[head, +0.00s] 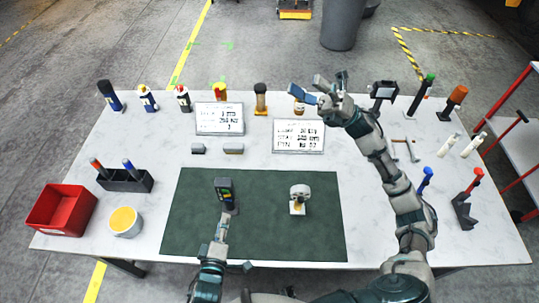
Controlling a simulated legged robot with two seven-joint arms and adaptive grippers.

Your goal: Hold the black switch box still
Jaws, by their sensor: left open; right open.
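The black switch box (224,189) stands upright on the dark green mat (265,235), left of the mat's middle, with small coloured marks on its face. My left gripper (221,222) is open at the box's near, lower end. The picture is too small to tell whether its fingers touch the box or are around it. My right gripper (322,86) is open, raised over the far part of the table, well away from the box.
A white and grey part (299,193) stands on the mat to the right. A red bin (56,207), a yellow-topped tub (125,221) and a dark holder (126,180) stand at the left. Sign boards (220,118) and several bottles line the back. Mat space between box and part is clear.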

